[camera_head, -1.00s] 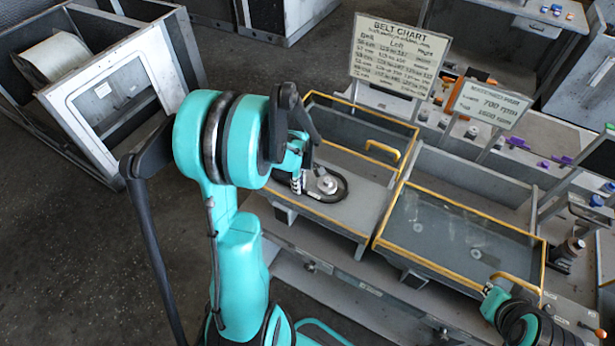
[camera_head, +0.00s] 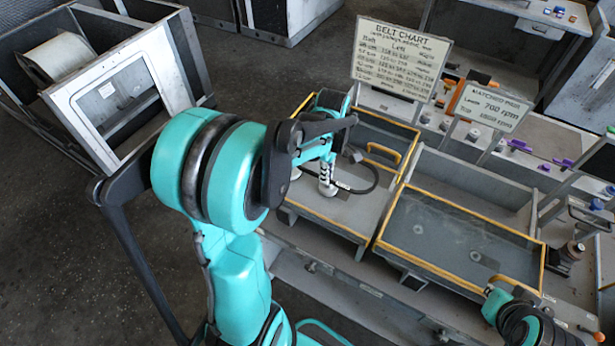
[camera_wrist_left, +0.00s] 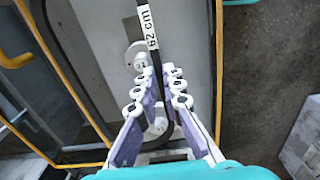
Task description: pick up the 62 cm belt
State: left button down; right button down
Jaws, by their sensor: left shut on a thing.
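The 62 cm belt (camera_head: 368,184) is a thin black loop at the left yellow-edged housing (camera_head: 328,222) in the head view. Its white label reads "62 cm" in the left wrist view (camera_wrist_left: 146,27). My left gripper (camera_head: 326,188) is over that housing, its fingers shut on the belt just below the label, as the left wrist view shows (camera_wrist_left: 157,88). Two pale round parts (camera_wrist_left: 157,127) show behind the belt; whether the belt touches them I cannot tell. My right gripper (camera_head: 491,292) is at the lower right by the right housing, its fingers too small to read.
The right yellow-edged housing (camera_head: 450,238) stands beside the left one. A belt chart (camera_head: 400,60) and a speed sign (camera_head: 490,106) stand behind. A yellow handle (camera_head: 384,154) rises at the left housing's back. Small coloured parts lie on the back bench.

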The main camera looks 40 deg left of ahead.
pick_arm(q)
jog(key=w+d+r+p, duration=0.1)
jog(key=d+r+p, duration=0.2)
jog(key=r, duration=0.4)
jog(key=shift+w+d+r+p, duration=0.2)
jog(key=shift+w+d+p, duration=0.05)
jog(key=shift+p, duration=0.1)
jog(key=shift+f, duration=0.1)
